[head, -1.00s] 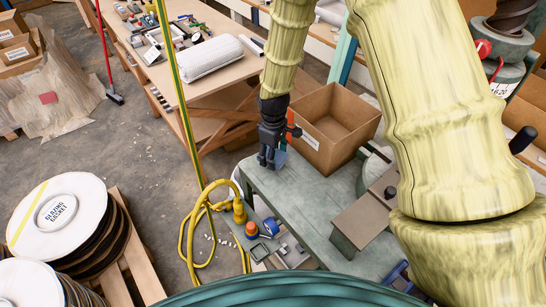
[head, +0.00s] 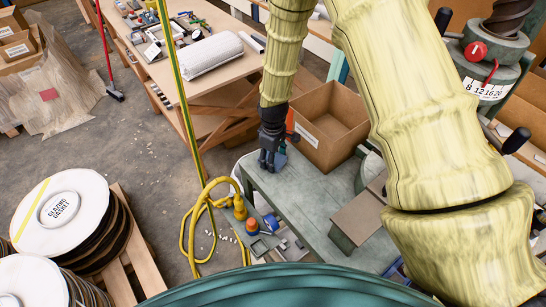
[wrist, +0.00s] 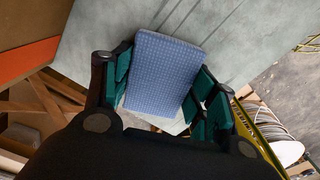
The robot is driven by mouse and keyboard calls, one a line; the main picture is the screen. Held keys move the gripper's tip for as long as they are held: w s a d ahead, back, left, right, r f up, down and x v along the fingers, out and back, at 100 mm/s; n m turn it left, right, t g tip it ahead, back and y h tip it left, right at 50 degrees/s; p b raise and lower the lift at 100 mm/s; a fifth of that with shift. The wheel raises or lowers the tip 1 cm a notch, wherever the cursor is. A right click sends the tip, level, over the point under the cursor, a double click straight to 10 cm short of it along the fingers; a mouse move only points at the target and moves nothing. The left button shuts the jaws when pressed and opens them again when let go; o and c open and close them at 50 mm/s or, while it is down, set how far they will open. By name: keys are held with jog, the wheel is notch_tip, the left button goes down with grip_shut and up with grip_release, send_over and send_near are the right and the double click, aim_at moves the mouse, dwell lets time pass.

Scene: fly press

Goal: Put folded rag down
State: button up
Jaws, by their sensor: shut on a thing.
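The folded rag (wrist: 165,75) is a blue, finely checked flat pad. In the wrist view it sits between the teal finger pads of my gripper (wrist: 162,100), which is shut on it. In the head view my gripper (head: 272,164) points down over the far left end of the grey-green bench (head: 312,205). Only a small blue bit of the rag (head: 282,160) shows there beside the fingers. Bench top shows behind the rag in the wrist view (wrist: 115,40). I cannot tell whether the rag touches the bench.
An open cardboard box (head: 328,130) stands close to the right of my gripper. Nearer on the bench are a grey-brown block (head: 357,220) and the press. The bench middle is clear.

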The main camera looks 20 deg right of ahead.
jog(key=o, duration=1.1)
jog(key=shift+c, duration=0.2)
notch_tip(320, 180, up, 12)
jog(key=b, duration=0.3)
jog(key=shift+r, duration=0.15)
